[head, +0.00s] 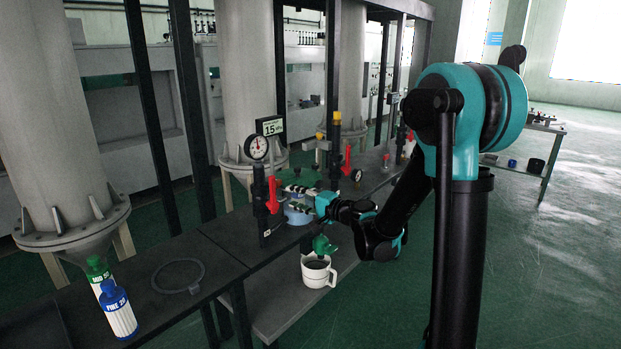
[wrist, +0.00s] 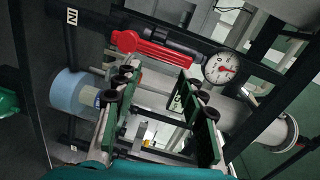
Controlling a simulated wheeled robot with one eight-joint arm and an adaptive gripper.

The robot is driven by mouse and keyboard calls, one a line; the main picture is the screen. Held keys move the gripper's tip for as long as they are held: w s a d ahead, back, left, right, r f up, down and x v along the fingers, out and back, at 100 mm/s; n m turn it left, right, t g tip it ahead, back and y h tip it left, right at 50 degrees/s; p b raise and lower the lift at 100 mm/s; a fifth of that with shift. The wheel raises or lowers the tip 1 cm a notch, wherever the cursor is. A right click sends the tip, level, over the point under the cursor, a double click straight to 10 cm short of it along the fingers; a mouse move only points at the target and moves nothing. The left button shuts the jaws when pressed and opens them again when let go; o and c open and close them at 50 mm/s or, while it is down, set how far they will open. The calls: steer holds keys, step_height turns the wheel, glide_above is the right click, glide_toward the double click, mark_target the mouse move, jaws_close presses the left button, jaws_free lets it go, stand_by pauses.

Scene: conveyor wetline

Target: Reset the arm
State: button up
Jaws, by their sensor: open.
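My gripper (head: 299,196) is at the end of my arm, by the pipework over the dark bench. In the wrist view its two green fingers (wrist: 158,85) stand wide apart with nothing held between them. Beyond the fingers a red valve handle (wrist: 152,50) and a round gauge (wrist: 221,68) show close up. In the head view a red handle (head: 272,195) and a gauge (head: 256,147) stand beside the gripper. I cannot tell whether the fingers touch the pipework. A blue cylindrical part (wrist: 73,92) lies left of the fingers in the wrist view.
A white mug (head: 317,272) with dark contents stands on a lower shelf under a green spout (head: 322,245). Green (head: 97,272) and blue (head: 117,310) bottles stand at the lower left near a dark ring (head: 178,276). Floor at the right is open, before a side table (head: 527,165).

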steer(key=s+d+f+n+g+h, duration=0.3)
steer(key=s+d+f+h, duration=0.3)
steer(key=s+d, duration=0.8)
steer(key=s+d+f+n+g+h, duration=0.3)
steer(key=s+d+f+h, duration=0.4)
steer(key=s+d+f, duration=0.4)
steer(key=s+d, duration=0.3)
steer(key=shift+d+f+h, duration=0.3)
steer(key=shift+f, duration=0.1)
